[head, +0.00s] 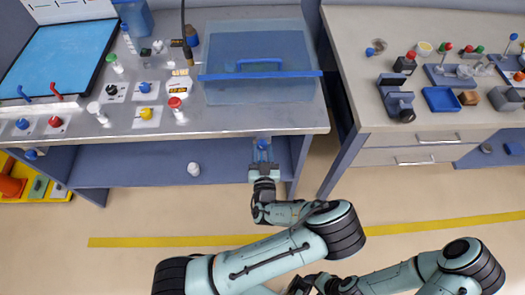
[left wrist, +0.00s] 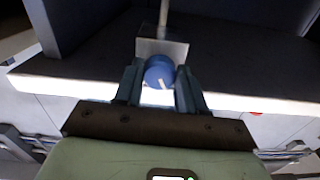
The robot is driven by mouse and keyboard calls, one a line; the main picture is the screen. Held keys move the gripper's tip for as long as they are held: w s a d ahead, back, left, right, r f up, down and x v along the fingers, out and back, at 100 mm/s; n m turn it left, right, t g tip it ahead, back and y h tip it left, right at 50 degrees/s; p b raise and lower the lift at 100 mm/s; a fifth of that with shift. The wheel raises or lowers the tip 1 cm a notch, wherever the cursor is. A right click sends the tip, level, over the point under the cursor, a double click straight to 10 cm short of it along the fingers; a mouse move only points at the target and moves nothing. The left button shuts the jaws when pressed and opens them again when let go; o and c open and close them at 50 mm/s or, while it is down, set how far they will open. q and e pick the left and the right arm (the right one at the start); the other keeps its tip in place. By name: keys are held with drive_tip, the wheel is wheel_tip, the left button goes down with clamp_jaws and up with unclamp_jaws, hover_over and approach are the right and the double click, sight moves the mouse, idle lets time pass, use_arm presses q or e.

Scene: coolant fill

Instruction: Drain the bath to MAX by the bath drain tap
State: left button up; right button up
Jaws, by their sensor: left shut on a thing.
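The bath (head: 222,92) is a clear bluish tank at the back right of the left bench, with a blue bar and handle across its top. The level inside and any MAX mark cannot be made out. The bath drain tap, a round blue knob (head: 262,144), sits at the bench's front edge below the bath. In the left wrist view the knob (left wrist: 159,72) has a white pointer line and a metal block behind it. My left gripper (head: 262,154) is shut on the knob, a finger on each side.
A white cup (head: 193,169) sits on the lower shelf. A second bench (head: 350,40) with drawers stands to the right. The floor between is clear.

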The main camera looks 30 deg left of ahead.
use_arm(q)
drive_tip(key=shift+m+b, duration=0.3)
drive_tip(key=shift+m, duration=2.5)
drive_tip(key=o, duration=1.1)
drive_tip(key=shift+c, duration=0.2)
